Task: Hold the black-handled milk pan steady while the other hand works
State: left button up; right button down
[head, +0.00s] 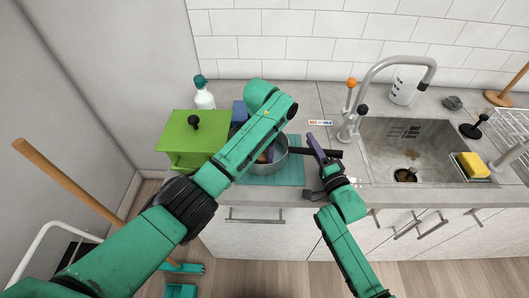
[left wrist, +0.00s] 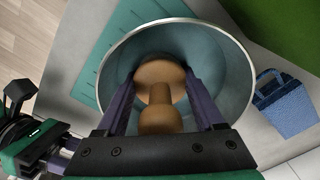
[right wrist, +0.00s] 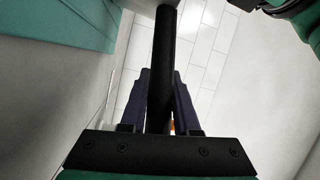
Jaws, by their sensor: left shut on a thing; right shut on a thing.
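The milk pan is a grey metal pan on the teal mat (head: 293,175), partly hidden by my left arm in the head view (head: 272,168). Its open bowl fills the left wrist view (left wrist: 235,75). Its black handle (head: 330,153) points right and runs between the fingers in the right wrist view (right wrist: 163,50). My right gripper (head: 318,152) is shut on this handle. My left gripper (left wrist: 160,75) reaches down into the pan and is shut on a brown wooden tool with a round disc and a thick knob-like handle (left wrist: 158,118).
A green box with a black knob (head: 183,137) stands left of the pan, with a spray bottle (head: 204,98) behind it. A small blue basket (left wrist: 287,105) is close to the pan. A tap (head: 365,78) and sink (head: 390,155) lie to the right.

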pick_arm(q)
jog(key=shift+w+a+r, duration=0.1)
jog(key=shift+w+a, duration=0.15)
jog(key=shift+a, duration=0.3)
jog(key=shift+w+a, duration=0.25)
jog(key=shift+a, duration=0.3)
jog(key=shift+w+d, duration=0.75)
jog(key=shift+w, duration=0.35)
jog(key=shift+w+a, duration=0.2)
jog(key=shift+w, duration=0.2)
pick_arm(e)
jog(key=c, duration=0.6)
grip_release()
jog(key=shift+o, duration=0.2)
